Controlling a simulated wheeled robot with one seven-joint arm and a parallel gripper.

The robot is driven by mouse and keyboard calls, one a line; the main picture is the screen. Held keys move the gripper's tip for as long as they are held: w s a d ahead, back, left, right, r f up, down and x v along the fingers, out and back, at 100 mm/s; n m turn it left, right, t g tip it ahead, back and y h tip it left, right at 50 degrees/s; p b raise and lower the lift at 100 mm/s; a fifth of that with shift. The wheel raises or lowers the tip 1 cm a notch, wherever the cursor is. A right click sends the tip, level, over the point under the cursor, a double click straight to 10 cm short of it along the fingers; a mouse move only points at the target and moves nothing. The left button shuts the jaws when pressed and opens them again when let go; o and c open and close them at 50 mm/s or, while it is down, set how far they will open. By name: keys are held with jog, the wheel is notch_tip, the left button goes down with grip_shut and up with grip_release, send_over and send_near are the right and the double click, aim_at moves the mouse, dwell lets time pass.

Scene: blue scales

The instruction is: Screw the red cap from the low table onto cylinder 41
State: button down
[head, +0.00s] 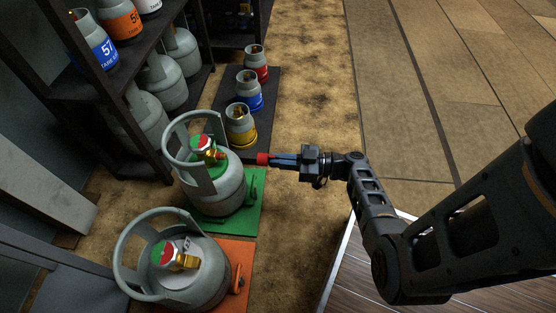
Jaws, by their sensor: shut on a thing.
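My gripper (275,160) is shut on a small red cap (263,159) and holds it out to the left. The cap is just right of a grey gas cylinder (226,196) with a green top, a collar and a brass valve (208,154); a small gap seems to separate cap and valve. A second grey cylinder (204,287) with a brass valve (186,261) stands nearer the front. I cannot read the number 41 on either cylinder. A wood-topped low surface (335,285), possibly the low table, lies partly behind my arm.
The cylinders stand on a green scale (249,212) and an orange scale (242,254). Behind is a dark mat (262,110) with small red-, blue- and yellow-banded cans. A dark shelf (75,110) holding cylinders stands at left. The floor right of the mat is clear.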

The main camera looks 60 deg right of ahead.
jog(key=x, duration=0.8)
dwell(0.6)
jog(key=shift+x, duration=1.45)
dwell(1.3)
dwell(0.4)
jog(key=shift+m, duration=1.8)
jog(key=shift+m, duration=1.7)
